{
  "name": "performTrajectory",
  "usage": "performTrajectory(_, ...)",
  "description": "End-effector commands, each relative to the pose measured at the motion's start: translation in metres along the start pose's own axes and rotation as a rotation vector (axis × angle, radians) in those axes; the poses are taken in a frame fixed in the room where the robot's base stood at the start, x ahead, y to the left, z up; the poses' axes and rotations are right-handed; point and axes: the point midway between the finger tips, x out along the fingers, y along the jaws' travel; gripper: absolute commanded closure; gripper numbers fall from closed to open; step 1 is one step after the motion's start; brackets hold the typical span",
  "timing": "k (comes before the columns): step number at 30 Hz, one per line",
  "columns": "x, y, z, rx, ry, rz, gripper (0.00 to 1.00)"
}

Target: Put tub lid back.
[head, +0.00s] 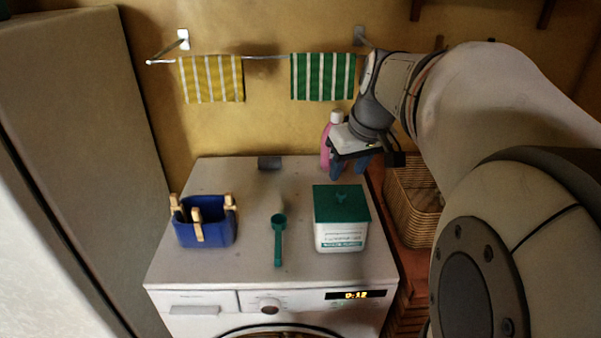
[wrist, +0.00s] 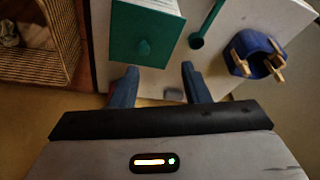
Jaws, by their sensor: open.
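The white tub (head: 340,237) stands on the right part of the washing machine top. Its green lid (head: 341,210) lies flat over the tub's top, with a small knob; I cannot tell whether it is fully pressed down. My gripper (head: 350,168) is above the back right of the machine, behind the tub. Its two blue fingers (wrist: 159,80) are apart with nothing between them, clear of the lid.
A green scoop (head: 279,235) lies left of the tub. A blue basket (head: 206,232) with clothes pegs is further left. A pink bottle (head: 326,148) stands close behind my gripper. Striped towels (head: 211,79) hang on the wall rail. A wicker basket (head: 413,205) is at the right.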

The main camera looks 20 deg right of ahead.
Motion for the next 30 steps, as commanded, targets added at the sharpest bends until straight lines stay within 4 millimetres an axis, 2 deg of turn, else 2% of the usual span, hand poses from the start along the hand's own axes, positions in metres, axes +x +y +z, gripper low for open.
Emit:
performTrajectory(1,0.011,-0.025,0.016,-0.001,-0.024,-0.006,0.58)
performTrajectory(3,0.026,-0.055,0.043,0.019,-0.058,-0.004,0.58)
performTrajectory(6,0.047,-0.089,0.084,0.041,-0.098,0.007,0.58)
performTrajectory(9,0.063,-0.111,0.118,0.058,-0.126,0.020,0.58)
performTrajectory(12,0.072,-0.121,0.141,0.070,-0.140,0.031,0.58)
performTrajectory(16,0.077,-0.123,0.150,0.079,-0.146,0.037,0.58)
performTrajectory(25,0.076,-0.123,0.149,0.081,-0.145,0.037,0.58)
performTrajectory(28,0.058,-0.123,0.143,0.080,-0.140,0.038,0.58)
performTrajectory(30,0.047,-0.123,0.140,0.079,-0.135,0.039,0.63)
